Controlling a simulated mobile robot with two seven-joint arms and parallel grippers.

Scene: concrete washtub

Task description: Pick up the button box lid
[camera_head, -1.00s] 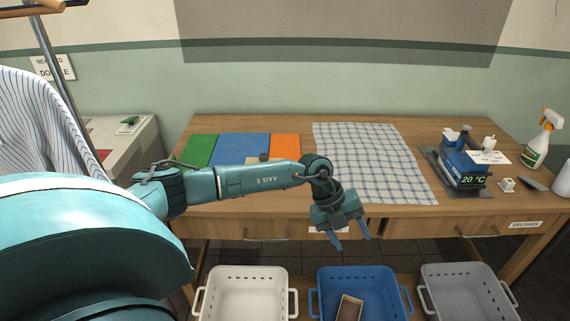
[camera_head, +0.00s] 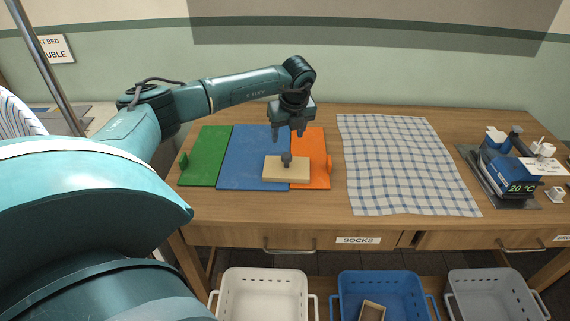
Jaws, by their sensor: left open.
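The button box lid looks to be the flat, pale wooden rectangle (camera_head: 272,171) with a dark upright knob (camera_head: 286,159). It lies on the table across the edge between the blue mat and the orange mat. My left gripper (camera_head: 288,136) is open and points down, above and slightly behind the knob. Its fingers look apart from the knob. An open wooden box (camera_head: 372,311) lies in the blue basket below and is partly cut off by the picture edge. My right gripper is not in view.
Green (camera_head: 206,157), blue (camera_head: 250,160) and orange (camera_head: 316,142) mats lie side by side, with small upright tabs at the outer ends. A checked cloth (camera_head: 405,165) lies to the right, then a blue iron-like device (camera_head: 505,172). White (camera_head: 262,279), blue (camera_head: 385,283) and grey (camera_head: 490,284) baskets stand below.

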